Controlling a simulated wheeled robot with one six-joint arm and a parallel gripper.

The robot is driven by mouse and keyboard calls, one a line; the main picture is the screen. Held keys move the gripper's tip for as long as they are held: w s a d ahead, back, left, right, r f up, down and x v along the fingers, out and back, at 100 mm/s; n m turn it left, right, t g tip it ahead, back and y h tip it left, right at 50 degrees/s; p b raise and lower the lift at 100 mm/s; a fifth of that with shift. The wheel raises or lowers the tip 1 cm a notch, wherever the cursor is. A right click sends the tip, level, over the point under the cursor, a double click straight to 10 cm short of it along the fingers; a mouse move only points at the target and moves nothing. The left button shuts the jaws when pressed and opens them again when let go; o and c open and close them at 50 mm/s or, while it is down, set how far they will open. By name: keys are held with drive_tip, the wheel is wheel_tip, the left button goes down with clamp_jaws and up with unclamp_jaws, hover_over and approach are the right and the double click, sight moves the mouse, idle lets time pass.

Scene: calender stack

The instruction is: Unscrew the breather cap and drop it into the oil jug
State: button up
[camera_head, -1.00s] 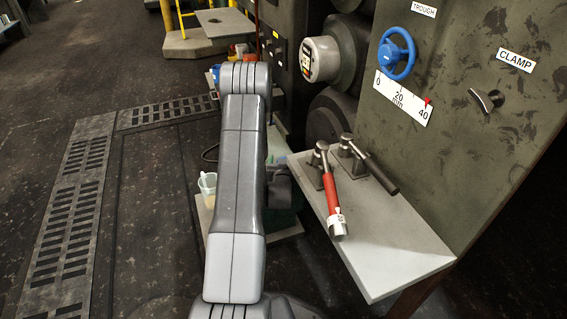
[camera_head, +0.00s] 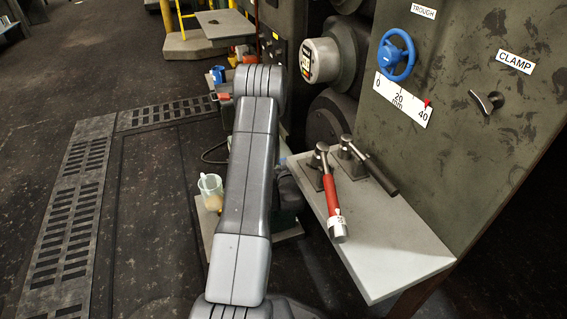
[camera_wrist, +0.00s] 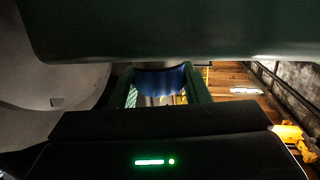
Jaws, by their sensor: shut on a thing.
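In the wrist view my gripper (camera_wrist: 158,97) is shut on a blue round piece, which looks like the breather cap (camera_wrist: 160,79). The cap sits between the two fingers, just under a dark green housing (camera_wrist: 180,30). A short pale neck shows between cap and housing; I cannot tell whether the thread still holds. In the head view my arm hides the gripper and the cap. The oil jug (camera_head: 209,188) is a clear vessel with amber liquid low in it. It stands upright on a low plate, just left of my arm.
A grey shelf (camera_head: 400,253) at right carries a red-handled lever (camera_head: 331,195) and a dark-handled lever (camera_head: 375,171). Floor at left is clear.

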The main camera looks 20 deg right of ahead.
drive_tip(key=shift+y, duration=0.3)
drive_tip(key=shift+n, duration=0.3)
drive_tip(key=shift+n+y, duration=0.8)
drive_tip(key=shift+y, duration=0.4)
drive_tip(key=shift+o, duration=0.7)
drive_tip(key=shift+a+y, duration=0.2)
drive_tip(key=shift+y, duration=0.1)
drive_tip(key=shift+w+a+n, duration=0.1)
drive_tip(key=shift+n, duration=0.2)
drive_tip(key=shift+c, duration=0.3)
drive_tip(key=shift+r, duration=0.1)
